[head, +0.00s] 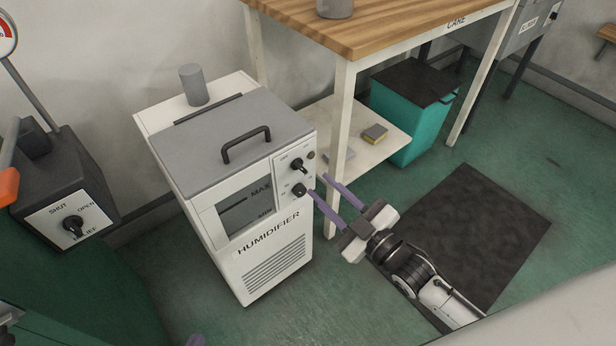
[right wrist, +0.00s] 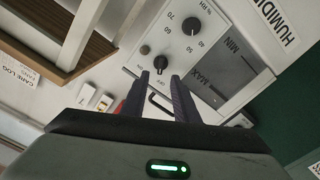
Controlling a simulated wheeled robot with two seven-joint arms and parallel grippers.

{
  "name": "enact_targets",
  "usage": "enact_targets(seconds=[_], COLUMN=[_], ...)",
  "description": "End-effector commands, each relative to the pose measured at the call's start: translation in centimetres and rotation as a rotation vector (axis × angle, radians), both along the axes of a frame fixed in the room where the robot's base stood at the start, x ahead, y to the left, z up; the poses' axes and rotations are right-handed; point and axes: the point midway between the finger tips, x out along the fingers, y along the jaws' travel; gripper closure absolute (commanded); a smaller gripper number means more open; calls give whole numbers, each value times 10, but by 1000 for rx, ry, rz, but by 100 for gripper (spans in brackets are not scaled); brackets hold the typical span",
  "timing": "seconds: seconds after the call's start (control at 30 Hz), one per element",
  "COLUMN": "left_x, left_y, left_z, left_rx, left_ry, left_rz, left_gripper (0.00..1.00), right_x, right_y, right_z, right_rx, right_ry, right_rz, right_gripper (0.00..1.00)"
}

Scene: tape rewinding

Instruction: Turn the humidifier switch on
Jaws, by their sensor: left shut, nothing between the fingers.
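The white humidifier (head: 225,262) stands upright with a grey lid. Its panel carries an upper black switch knob (head: 297,165) and a lower dial (head: 298,189). My right gripper (head: 318,185) is open at the panel's right side, its two purple fingers pointing at it. The numbered humidity dial (right wrist: 190,25) is beyond. The switch's exact setting is unclear. My left gripper (head: 195,341) shows only as a purple tip at the bottom edge, shut and empty.
A wooden-topped table (head: 380,25) with a low white shelf (head: 345,150) stands right of the humidifier. A teal bin (head: 400,130) is under it. A dark mat (head: 475,235) lies on the floor. A relief-valve box (head: 60,190) stands at left.

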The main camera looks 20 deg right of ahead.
Motion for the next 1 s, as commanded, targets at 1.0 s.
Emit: enact_targets(seconds=[1.0], left_x=[-1], left_y=[-2], left_z=[-4], left_rx=[-17], left_ry=[-10], left_rz=[7], left_gripper=[100], right_x=[61], right_y=[23], right_z=[-1], right_rx=[1], right_ry=[4], right_rz=[0], right_gripper=[100])
